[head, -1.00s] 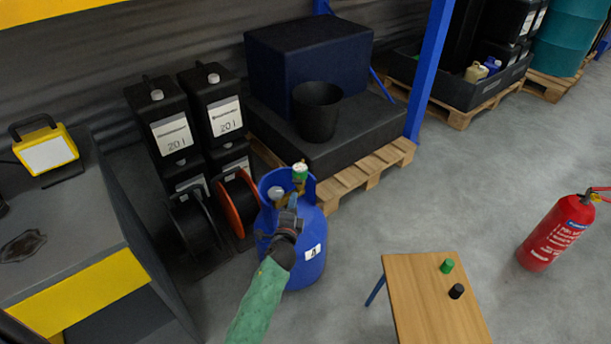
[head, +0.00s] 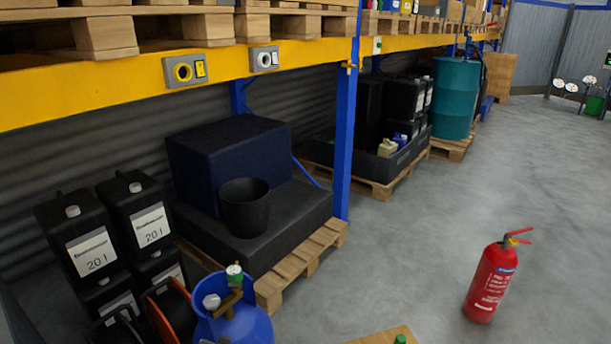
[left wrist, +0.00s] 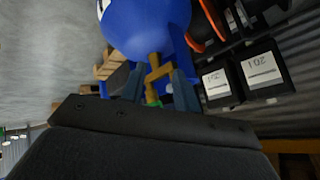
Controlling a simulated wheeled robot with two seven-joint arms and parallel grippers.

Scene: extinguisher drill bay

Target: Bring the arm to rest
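My left gripper (left wrist: 157,82) shows in the left wrist view with its two grey-blue fingers apart. The brass valve (left wrist: 154,70) of the blue gas cylinder (left wrist: 146,25) appears in the gap between them; I cannot tell how far beyond the fingertips it is. My left gripper cannot be made out in the head view. My right gripper is in neither view.
Black 20 l canisters (head: 139,210) and cable reels (head: 170,315) stand left of the cylinder. A pallet (head: 300,262) with a dark block and black bucket (head: 245,207) is behind. A red extinguisher (head: 491,280) stands on open floor at right. A wooden table corner (head: 375,338) shows below.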

